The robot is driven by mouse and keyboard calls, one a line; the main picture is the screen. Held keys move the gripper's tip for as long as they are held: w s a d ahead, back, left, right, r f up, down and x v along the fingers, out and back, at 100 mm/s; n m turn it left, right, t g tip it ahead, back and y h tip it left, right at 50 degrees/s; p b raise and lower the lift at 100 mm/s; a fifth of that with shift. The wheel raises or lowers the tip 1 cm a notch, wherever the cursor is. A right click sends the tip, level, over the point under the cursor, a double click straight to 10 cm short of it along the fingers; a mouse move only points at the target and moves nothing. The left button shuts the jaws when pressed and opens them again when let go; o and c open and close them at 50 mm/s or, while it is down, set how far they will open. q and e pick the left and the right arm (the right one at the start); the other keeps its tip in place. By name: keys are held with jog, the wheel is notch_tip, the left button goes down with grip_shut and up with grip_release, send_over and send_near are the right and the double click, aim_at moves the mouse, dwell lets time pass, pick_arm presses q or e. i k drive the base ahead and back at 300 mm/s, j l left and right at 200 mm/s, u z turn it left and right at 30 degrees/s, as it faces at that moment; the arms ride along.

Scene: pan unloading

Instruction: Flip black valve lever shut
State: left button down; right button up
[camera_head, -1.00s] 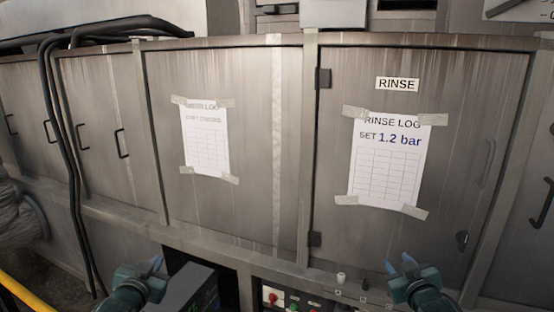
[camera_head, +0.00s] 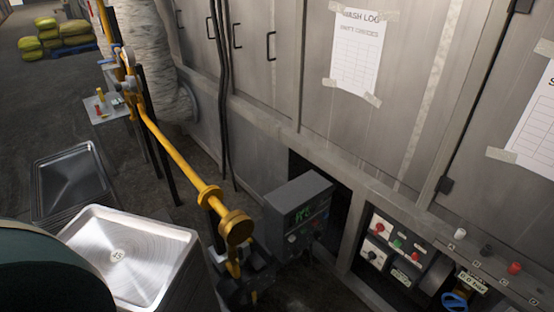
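A small black knob or lever (camera_head: 486,250) stands on the ledge at the right, between a white one (camera_head: 460,233) and a red one (camera_head: 515,268). It is too small to tell whether it is the black valve lever or how it is turned. Neither gripper can be made out. A large dark teal part of my own arm fills the lower left corner.
A grey box with a green display (camera_head: 300,212) stands before the cabinets. A yellow rail (camera_head: 170,150) runs beside it. A steel tray (camera_head: 125,255) is at lower left, with another tray (camera_head: 70,185) behind. A control panel (camera_head: 393,245) sits under the ledge.

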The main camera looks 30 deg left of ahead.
aim_at(240, 250)
jog(key=i+j+u, duration=0.15)
jog(key=u, duration=1)
